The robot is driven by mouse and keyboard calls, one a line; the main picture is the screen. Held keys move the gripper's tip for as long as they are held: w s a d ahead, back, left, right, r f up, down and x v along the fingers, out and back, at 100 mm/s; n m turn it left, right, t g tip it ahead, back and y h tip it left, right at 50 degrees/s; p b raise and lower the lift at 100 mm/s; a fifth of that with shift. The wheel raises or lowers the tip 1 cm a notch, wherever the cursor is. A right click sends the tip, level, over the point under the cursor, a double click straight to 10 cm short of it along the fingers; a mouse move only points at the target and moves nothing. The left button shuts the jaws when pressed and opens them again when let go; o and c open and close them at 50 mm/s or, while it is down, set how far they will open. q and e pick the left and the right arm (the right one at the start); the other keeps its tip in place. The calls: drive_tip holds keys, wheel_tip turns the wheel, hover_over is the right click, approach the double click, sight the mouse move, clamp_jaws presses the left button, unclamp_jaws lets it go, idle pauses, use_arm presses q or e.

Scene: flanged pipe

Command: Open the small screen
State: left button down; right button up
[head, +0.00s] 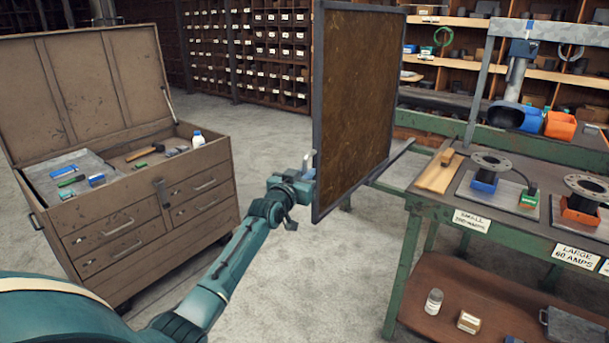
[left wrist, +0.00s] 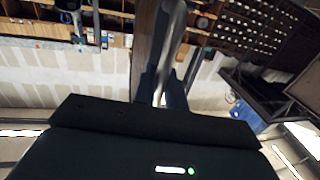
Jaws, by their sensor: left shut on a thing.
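The small screen (head: 352,95) is a brown, speckled panel in a dark grey frame, standing upright at the left end of the green workbench. My left gripper (head: 308,168) is at its left edge, low down, shut on the screen's handle. In the left wrist view a grey metal bar (left wrist: 172,40) runs up from between the fingers, with the screen's edge beside it. The fingertips are partly hidden in both views. My right gripper is not in view.
The workbench (head: 430,188) holds flanged pipe pieces (head: 492,163), wooden blocks (head: 440,170) and labels reading small and large. A brown tool chest (head: 130,215) with an open lid stands at left. Bare floor (head: 310,250) lies between. Shelving fills the back.

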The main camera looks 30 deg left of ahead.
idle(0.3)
use_arm(q)
drive_tip(key=c, duration=1.5)
unclamp_jaws()
drive_tip(key=shift+c, duration=0.2)
drive_tip(key=s+d, duration=0.1)
drive_tip(key=s, duration=1.2)
drive_tip(key=shift+d, duration=0.3)
drive_tip(key=s+d+f+m+g+h, duration=0.2)
drive_tip(key=s+d+f, duration=0.4)
drive_tip(key=d+f, duration=0.15)
drive_tip(key=s+d+f+m+g+h, duration=0.1)
drive_tip(key=s+d+f+g, duration=0.1)
drive_tip(key=s+d+f, duration=0.45)
drive_tip(key=s+d+f+m+g+h, duration=0.1)
drive_tip(key=s+d+f+g+h, duration=0.1)
drive_tip(key=s+d+f, duration=0.7)
drive_tip(key=s+d+g+p, duration=0.1)
drive_tip(key=s+d, duration=0.1)
drive_tip(key=s, duration=0.2)
drive_tip(key=shift+d+f+h, duration=0.3)
drive_tip(key=shift+d+f, duration=0.05)
drive_tip(key=shift+f, duration=0.05)
